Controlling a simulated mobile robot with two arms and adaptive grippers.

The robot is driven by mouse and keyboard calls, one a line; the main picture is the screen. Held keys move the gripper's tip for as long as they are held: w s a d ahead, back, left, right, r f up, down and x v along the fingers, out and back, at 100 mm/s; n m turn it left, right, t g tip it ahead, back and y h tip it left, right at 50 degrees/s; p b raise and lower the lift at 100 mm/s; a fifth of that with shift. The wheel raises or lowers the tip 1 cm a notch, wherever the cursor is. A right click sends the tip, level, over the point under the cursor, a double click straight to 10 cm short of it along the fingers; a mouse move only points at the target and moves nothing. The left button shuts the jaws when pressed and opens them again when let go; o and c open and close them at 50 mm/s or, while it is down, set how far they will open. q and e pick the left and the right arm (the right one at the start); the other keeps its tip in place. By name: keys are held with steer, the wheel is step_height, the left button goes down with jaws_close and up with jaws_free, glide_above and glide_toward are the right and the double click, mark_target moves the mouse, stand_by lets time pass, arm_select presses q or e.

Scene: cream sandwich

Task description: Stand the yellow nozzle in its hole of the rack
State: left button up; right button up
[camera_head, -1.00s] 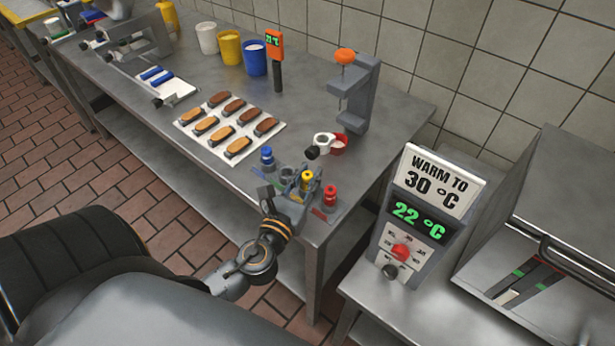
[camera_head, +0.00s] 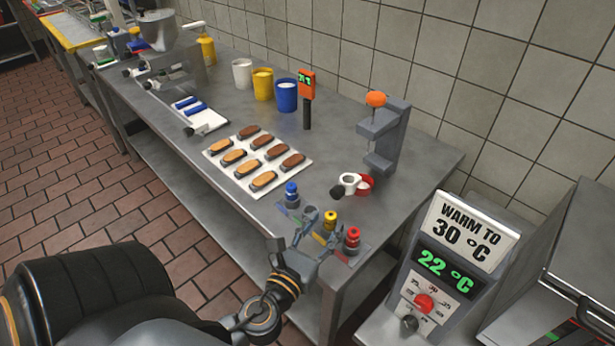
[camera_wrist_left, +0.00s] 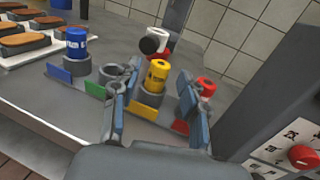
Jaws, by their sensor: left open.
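The yellow nozzle (camera_head: 330,219) stands upright in a grey holder of the rack, behind the yellow tag (camera_wrist_left: 144,110); it also shows in the left wrist view (camera_wrist_left: 157,75). My left gripper (camera_head: 321,231) is open, and its fingers in the wrist view (camera_wrist_left: 158,84) are spread to either side of the nozzle, seemingly clear of it. The nozzle's lower end is hidden in the holder. The blue nozzle (camera_wrist_left: 76,43) stands at the left and the red nozzle (camera_wrist_left: 205,87) at the right. The green-tag holder (camera_wrist_left: 111,74) is empty. My right gripper is out of view.
Behind the rack are a grey stand (camera_head: 391,137) with an orange knob and a white ring tool (camera_head: 348,181) beside a red dish. A tray (camera_head: 218,166) of biscuits lies left. The warming unit (camera_head: 440,265) is close on the right.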

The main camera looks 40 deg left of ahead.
arm_select(q)
steer(key=s+d+b, duration=0.1)
steer(key=s+b, duration=0.2)
steer(key=s, duration=0.5)
steer(key=shift+d, duration=0.3)
steer(key=shift+s, duration=0.1)
